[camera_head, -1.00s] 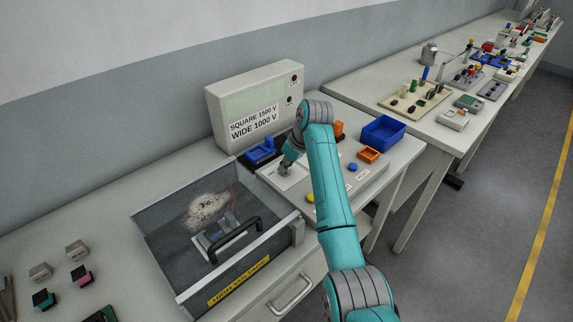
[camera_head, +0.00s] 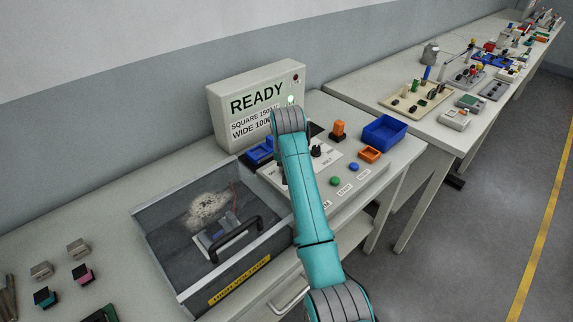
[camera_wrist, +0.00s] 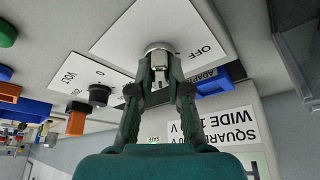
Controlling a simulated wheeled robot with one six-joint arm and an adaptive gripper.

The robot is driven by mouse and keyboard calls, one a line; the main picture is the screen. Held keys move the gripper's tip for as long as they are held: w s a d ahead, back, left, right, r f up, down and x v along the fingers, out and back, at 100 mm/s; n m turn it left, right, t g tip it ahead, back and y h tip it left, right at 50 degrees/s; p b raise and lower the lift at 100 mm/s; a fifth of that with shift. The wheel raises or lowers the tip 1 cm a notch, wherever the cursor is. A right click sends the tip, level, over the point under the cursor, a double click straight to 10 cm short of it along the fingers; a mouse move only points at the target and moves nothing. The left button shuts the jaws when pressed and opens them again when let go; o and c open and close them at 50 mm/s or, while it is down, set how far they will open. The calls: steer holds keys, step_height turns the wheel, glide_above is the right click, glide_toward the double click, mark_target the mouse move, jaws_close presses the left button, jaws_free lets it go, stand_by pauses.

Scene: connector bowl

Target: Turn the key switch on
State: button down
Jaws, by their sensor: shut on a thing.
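The key switch (camera_wrist: 158,47) is a silver round barrel on a white plate with the word OFF beside it, in the wrist view. My gripper (camera_wrist: 159,76) is shut on its key, with a finger on each side of the small silver grip. In the head view my arm hides the key switch and my fingers. The tester box (camera_head: 257,97) behind shows READY in large letters, and its green lamp (camera_head: 290,99) is lit.
A clear-lidded high-voltage box (camera_head: 175,215) with a black handle stands left of the panel. A black knob (camera_head: 316,150), green button (camera_head: 334,181), blue button (camera_head: 353,167) and orange knob (camera_head: 338,130) are right of my arm. A blue bin (camera_head: 385,133) is farther right.

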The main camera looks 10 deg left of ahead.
steer(key=shift+m+h, duration=0.3)
steer(key=shift+m, duration=0.4)
steer(key=c, duration=1.1)
jaws_free()
steer(key=shift+r, duration=0.1)
steer(key=v, duration=1.1)
steer(key=shift+s+r, duration=0.3)
steer(key=shift+s, duration=0.05)
